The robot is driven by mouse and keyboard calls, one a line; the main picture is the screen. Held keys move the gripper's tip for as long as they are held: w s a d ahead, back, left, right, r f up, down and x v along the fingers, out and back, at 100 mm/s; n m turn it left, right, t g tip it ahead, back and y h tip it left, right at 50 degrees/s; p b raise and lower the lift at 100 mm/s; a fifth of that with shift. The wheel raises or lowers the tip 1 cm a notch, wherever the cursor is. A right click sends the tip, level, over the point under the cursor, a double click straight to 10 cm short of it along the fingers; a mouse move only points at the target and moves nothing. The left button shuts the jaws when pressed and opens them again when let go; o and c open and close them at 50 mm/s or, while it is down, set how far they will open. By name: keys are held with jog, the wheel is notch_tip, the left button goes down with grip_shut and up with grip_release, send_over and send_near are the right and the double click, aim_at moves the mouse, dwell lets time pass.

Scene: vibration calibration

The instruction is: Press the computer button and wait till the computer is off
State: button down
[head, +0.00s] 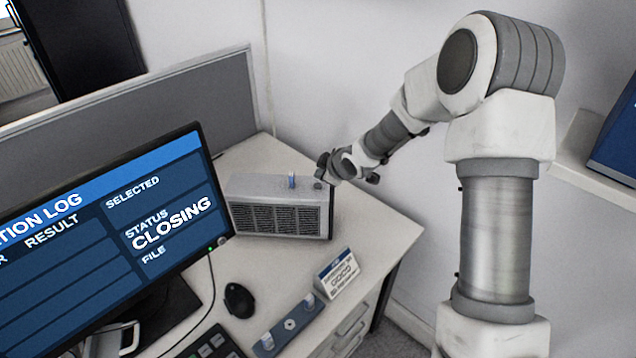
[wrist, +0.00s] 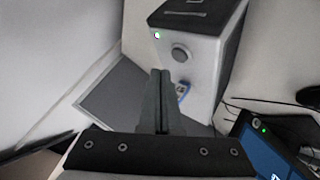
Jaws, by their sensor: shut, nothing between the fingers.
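The computer (head: 275,218) is a grey box with a dark vented side, standing on the white desk. My gripper (head: 322,168) is at the computer's upper right end. In the wrist view my gripper (wrist: 160,73) is shut and empty, its tips just below and left of the button in the picture. The tips appear apart from the button. The monitor (head: 110,240) is lit and reads "STATUS CLOSING".
A small blue item (head: 291,181) is at the computer's top. A grey partition (head: 130,125) stands behind the desk, and a white wall (head: 350,60) is behind my arm.

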notch_tip(320, 180, up, 4)
jog(key=shift+f+p, duration=0.1)
jog(key=shift+p, duration=1.15)
notch_tip(320, 180, up, 10)
jog(key=f+m+h, duration=0.1)
jog(key=m+h, duration=0.2)
send_over(323, 190)
jog(key=s+d, duration=0.5)
jog(key=d, duration=0.1)
jog(key=s+d+r+m+h, duration=0.2)
jog(key=s+d+r+m, duration=0.25)
jog(key=s+r, duration=0.45)
jog(key=s+r+m+g, duration=0.2)
jog(key=s+m, duration=0.5)
jog(key=s, duration=1.6)
jog(key=shift+d+r+g+y, duration=0.3)
jog(key=shift+d+r+y, duration=0.05)
jog(key=shift+d+y, duration=0.1)
